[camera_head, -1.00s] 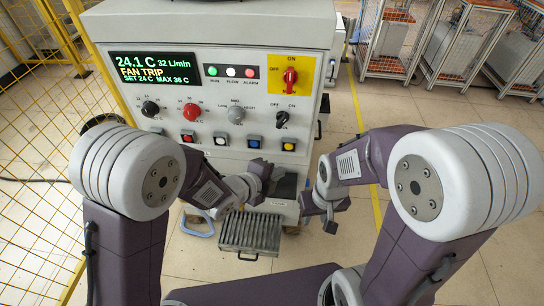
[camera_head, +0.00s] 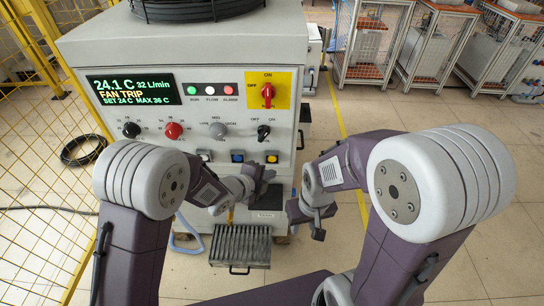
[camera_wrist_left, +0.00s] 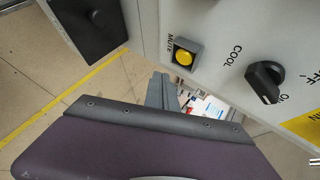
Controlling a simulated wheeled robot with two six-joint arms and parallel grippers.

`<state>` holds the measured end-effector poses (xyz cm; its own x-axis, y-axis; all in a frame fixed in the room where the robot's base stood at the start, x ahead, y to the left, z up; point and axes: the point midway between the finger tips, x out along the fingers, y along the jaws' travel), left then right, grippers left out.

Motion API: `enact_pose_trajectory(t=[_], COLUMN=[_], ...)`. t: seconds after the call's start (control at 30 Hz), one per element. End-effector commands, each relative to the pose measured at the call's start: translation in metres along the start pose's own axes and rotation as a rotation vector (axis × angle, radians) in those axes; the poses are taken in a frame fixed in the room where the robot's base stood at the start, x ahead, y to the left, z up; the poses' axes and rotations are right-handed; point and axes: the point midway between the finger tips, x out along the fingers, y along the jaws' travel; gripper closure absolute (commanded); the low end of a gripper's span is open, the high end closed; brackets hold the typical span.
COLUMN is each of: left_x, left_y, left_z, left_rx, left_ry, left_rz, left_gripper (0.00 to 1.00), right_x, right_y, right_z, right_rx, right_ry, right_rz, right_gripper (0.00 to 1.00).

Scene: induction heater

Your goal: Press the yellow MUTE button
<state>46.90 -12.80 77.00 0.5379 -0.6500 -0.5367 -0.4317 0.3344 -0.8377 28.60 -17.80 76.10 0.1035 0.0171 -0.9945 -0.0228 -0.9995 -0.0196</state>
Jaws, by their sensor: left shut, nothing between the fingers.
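The yellow MUTE button (camera_head: 271,158) sits in a dark square housing at the right end of a row of buttons on the machine's front panel. It also shows in the left wrist view (camera_wrist_left: 184,57), under the word MUTE. My left gripper (camera_head: 264,174) is shut and empty, just below the button in the head view. In the left wrist view its closed fingers (camera_wrist_left: 161,90) are below and left of the button, apart from it in the picture. My right gripper (camera_head: 318,223) hangs to the lower right of the panel; its jaw opening is unclear.
Blue (camera_head: 237,156) and white (camera_head: 204,155) buttons sit left of the yellow one. The black COOL knob (camera_wrist_left: 265,80) is close to it. A red rotary switch (camera_head: 267,92) is higher up. A yellow mesh fence (camera_head: 30,150) stands at left.

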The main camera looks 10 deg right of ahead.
Motion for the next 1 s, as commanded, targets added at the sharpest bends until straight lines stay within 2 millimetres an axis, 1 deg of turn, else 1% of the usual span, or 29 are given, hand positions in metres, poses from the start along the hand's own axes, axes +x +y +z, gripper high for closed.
enact_pose_trajectory(t=[0.03,0.1,0.3,1.0], left_x=[0.004,0.009,0.018,0.019], left_y=[-0.005,-0.008,-0.014,-0.014], left_z=[0.003,0.007,0.014,0.014], left_rx=[0.0,-0.001,-0.001,0.0], left_ry=[0.0,0.0,0.0,0.0], left_rz=[-0.001,0.0,0.0,0.0], left_gripper=[1.0,1.0,1.0,1.0], right_x=[-0.004,-0.005,-0.007,-0.007], right_y=[0.0,0.0,0.0,0.0], right_z=[0.0,-0.001,-0.001,-0.001], right_rx=[0.0,0.0,0.0,0.0], right_ry=[0.0,0.0,0.0,0.0], right_rz=[0.0,0.0,0.0,0.0], right_gripper=[0.64,0.64,0.64,0.64])
